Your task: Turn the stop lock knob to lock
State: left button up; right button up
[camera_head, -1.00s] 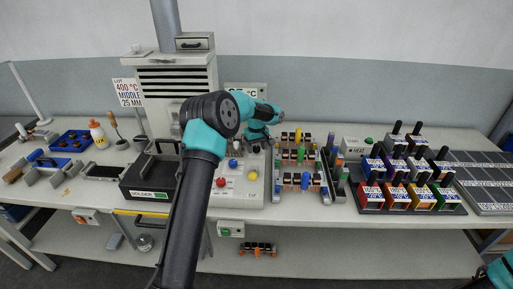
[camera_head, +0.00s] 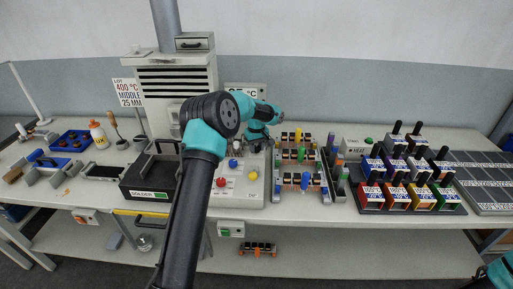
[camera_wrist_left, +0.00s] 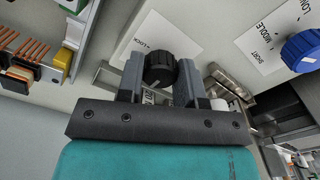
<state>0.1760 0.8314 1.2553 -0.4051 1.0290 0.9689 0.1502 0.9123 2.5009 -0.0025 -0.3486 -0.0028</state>
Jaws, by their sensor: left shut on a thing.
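The stop lock knob (camera_wrist_left: 159,68) is black with a pale pointer mark and stands on a light panel beside a white label lettered LOCK (camera_wrist_left: 150,40). My left gripper (camera_wrist_left: 160,76) has one finger on each side of the knob and is shut on it. In the head view my left gripper (camera_head: 257,145) reaches down at the back of the control panel (camera_head: 240,196), and the knob is hidden there. My right gripper is out of view; only a bit of my right arm shows at the lower right corner.
A blue knob (camera_wrist_left: 301,51) with a SHORT, MIDDLE, LONG label sits to the right in the wrist view. Connector racks (camera_head: 303,165) stand right of the panel. A black solder box (camera_head: 150,180) stands left. Coloured bins (camera_head: 398,198) stand farther right.

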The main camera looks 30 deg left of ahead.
pick_arm(q)
jog(key=shift+m, duration=0.4)
jog(key=m, duration=1.2)
jog(key=shift+m, duration=2.6)
jog(key=o, duration=0.9)
